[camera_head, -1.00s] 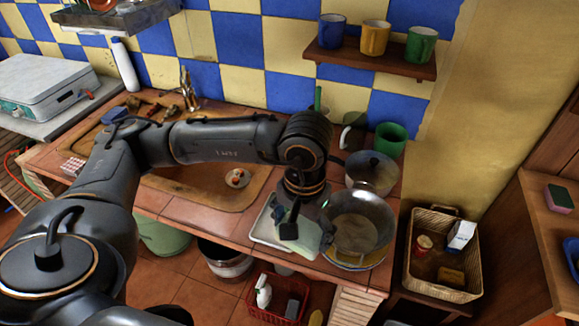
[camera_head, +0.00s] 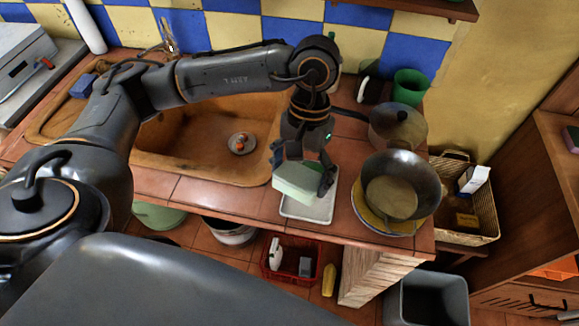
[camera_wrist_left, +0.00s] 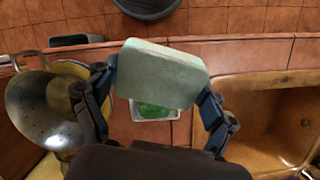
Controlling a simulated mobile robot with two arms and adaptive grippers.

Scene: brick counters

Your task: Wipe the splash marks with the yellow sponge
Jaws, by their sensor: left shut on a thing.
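My left gripper (camera_head: 305,180) is shut on a pale green sponge-like block (camera_head: 296,182). The block also shows between the fingers in the left wrist view (camera_wrist_left: 160,72); no yellow face of it shows. It is held over a small white tray (camera_head: 318,208) at the counter's front edge, and appears raised above it. In the left wrist view something bright green (camera_wrist_left: 153,111) lies in the tray, partly hidden by the block. I cannot make out clear splash marks. My right gripper is not in view.
A pan on a yellow plate (camera_head: 374,222) stands right of the tray, with a lidded pot (camera_head: 398,128) and a green mug (camera_head: 410,88) behind. The brown sink (camera_head: 200,150) is to the left. A red basket (camera_head: 291,262) and grey bin (camera_head: 427,300) are below the counter.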

